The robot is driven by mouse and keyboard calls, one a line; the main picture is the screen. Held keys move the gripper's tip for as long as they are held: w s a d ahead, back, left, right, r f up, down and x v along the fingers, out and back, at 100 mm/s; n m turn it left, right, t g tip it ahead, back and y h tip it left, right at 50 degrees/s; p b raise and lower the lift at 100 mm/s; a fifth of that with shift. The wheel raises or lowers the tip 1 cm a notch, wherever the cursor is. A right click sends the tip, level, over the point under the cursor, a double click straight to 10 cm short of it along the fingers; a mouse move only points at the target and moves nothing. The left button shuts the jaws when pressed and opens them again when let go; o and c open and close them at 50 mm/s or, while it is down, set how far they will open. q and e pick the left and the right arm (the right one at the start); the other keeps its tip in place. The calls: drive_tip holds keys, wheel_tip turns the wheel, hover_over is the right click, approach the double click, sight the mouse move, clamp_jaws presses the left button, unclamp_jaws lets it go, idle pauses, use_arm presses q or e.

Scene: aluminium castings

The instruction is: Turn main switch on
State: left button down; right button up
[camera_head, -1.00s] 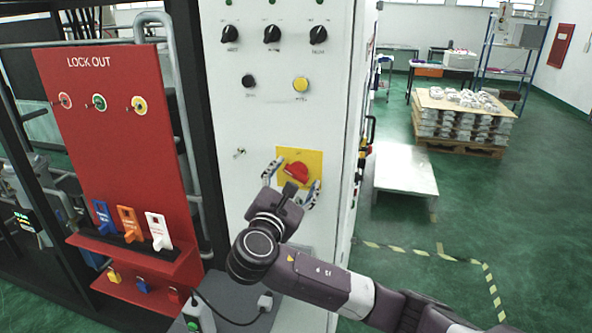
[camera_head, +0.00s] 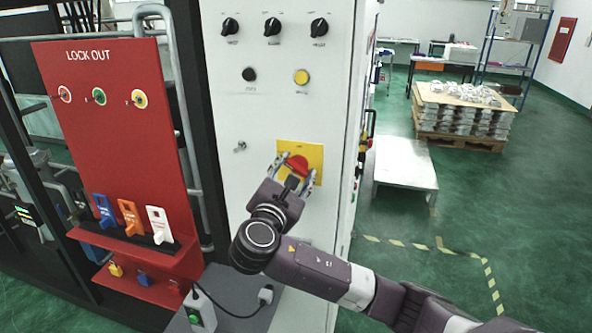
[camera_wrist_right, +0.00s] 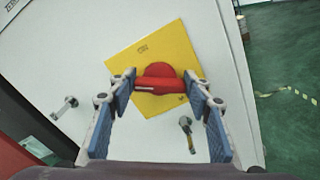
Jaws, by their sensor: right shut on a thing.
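The main switch is a red rotary knob (camera_head: 298,164) on a yellow plate (camera_head: 316,151) on the front of the white cabinet (camera_head: 262,115). In the right wrist view the red knob (camera_wrist_right: 160,84) has its handle bar lying nearly level across the picture, over the tilted yellow plate (camera_wrist_right: 127,63). My right gripper (camera_head: 292,169) is at the knob, its two blue-padded fingers (camera_wrist_right: 160,88) on either side of the bar's ends, shut on it. The fingers hide part of the plate in the head view. My left gripper is not in view.
A red lock-out board (camera_head: 110,150) with coloured tags stands to the left. A keyed lock (camera_wrist_right: 186,124) and another lock (camera_wrist_right: 66,106) flank the switch. A green-buttoned box (camera_head: 199,312) sits below.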

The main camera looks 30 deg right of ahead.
drive_tip(key=shift+f, duration=0.1)
drive_tip(key=shift+f+m+b, duration=0.15)
drive_tip(key=shift+m+b, duration=0.55)
drive_tip(key=shift+m, duration=0.4)
drive_tip(key=m+b, duration=0.2)
drive_tip(key=m, duration=0.2)
drive_tip(key=shift+f+m+b, duration=0.15)
drive_tip(key=shift+m+b, duration=0.15)
drive_tip(key=shift+b, duration=0.1)
drive_tip(key=m+b, duration=0.3)
drive_tip(key=m, duration=0.1)
drive_tip(key=shift+m, duration=0.3)
drive_tip(key=o, duration=1.1)
drive_tip(key=shift+s, duration=0.1)
drive_tip(key=shift+o, duration=0.3)
